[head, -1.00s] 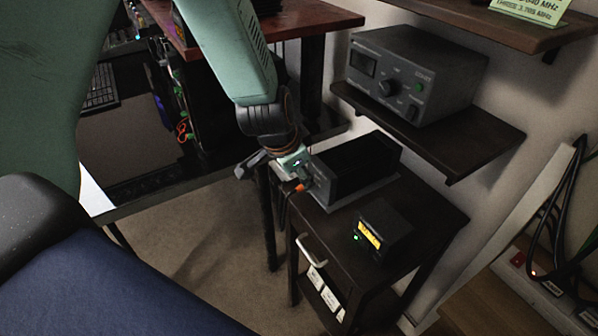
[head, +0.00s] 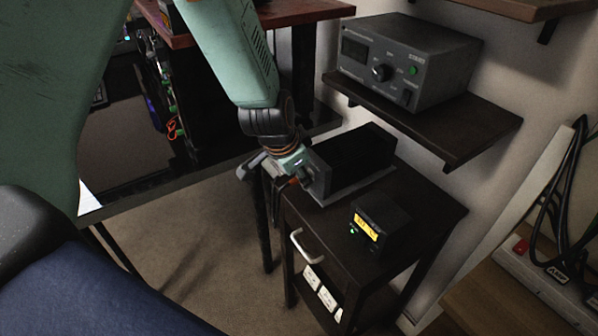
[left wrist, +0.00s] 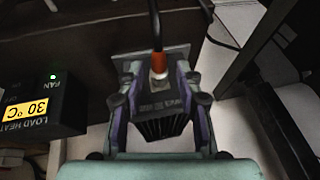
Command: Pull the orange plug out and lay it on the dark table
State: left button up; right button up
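The orange plug (left wrist: 158,64) shows in the left wrist view with a silver collar below it and a black cable running up from it. It sits at the end of a black finned box (left wrist: 160,122). In the head view the box (head: 355,158) lies on the dark table (head: 425,212), and the plug is mostly hidden by my gripper. My left gripper (head: 290,178) is at the box's near left end. In the wrist view its fingers (left wrist: 157,98) are apart, one on each side of the plug, with visible gaps. My right gripper is not in view.
A small black meter with a yellow display (head: 372,222) stands on the table, right of the box. A grey tuner (head: 408,62) sits on a dark wall shelf (head: 450,135) above. The table's front right top is bare. A power strip (head: 530,270) is at far right.

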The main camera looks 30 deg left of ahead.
pick_arm(q)
jog(key=shift+w+d, duration=0.1)
jog(key=shift+d, duration=0.05)
jog(key=c, duration=0.4)
grip_shut()
jog(key=shift+s+a+p, duration=0.4)
jog(key=shift+s+p, duration=0.15)
jog(key=shift+p, duration=0.2)
jog(key=shift+s+a+p, duration=0.35)
jog(key=shift+s+p, duration=0.3)
jog(key=shift+p, duration=0.2)
jog(key=shift+s+a+p, duration=0.35)
jog(key=shift+s+p, duration=0.3)
jog(key=shift+p, duration=0.2)
